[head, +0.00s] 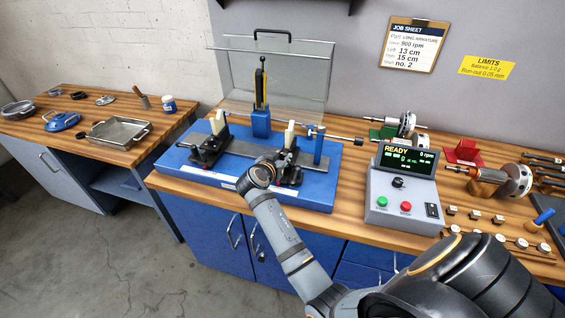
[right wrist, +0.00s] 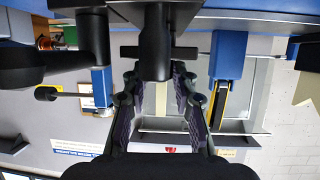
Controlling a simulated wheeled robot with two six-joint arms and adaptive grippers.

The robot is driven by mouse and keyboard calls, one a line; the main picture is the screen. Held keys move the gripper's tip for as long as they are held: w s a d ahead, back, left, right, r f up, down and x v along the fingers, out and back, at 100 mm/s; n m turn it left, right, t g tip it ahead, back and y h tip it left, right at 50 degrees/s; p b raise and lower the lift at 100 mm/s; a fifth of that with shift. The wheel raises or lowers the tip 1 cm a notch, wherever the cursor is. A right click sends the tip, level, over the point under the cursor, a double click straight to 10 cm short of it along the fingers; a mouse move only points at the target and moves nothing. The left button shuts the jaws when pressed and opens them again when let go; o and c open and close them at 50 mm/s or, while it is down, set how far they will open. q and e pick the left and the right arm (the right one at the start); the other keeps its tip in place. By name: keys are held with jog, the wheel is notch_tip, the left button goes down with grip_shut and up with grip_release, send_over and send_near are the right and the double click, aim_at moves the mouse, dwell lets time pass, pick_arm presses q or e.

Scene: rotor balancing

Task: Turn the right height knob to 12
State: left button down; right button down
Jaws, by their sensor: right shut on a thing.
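The right support (head: 290,170) stands on the blue balancing machine base (head: 315,195), with a pale upright block (head: 289,134) on it. My right gripper (head: 273,164) is at the front of this support, and my wrist hides the knob in the head view. In the right wrist view my right gripper's fingers (right wrist: 156,75) are shut on the dark height knob (right wrist: 155,58), below the support's dark parts. The height scale cannot be read. The left support (head: 208,150) stands apart to the left. My left gripper is not in view.
A control box (head: 400,190) reading READY and 0 rpm stands to the right. A clear guard (head: 290,75) is raised behind the machine. A blue post (head: 318,146) stands close to the right support. The job sheet (head: 413,45) shows 13 cm and 15 cm.

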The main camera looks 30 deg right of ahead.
dwell(0.3)
jog(key=c, duration=1.1)
grip_release()
jog(key=shift+o, duration=0.2)
jog(key=shift+r, duration=0.2)
notch_tip(320, 180, up, 10)
jog(key=shift+f, duration=0.2)
jog(key=shift+a+f, duration=0.1)
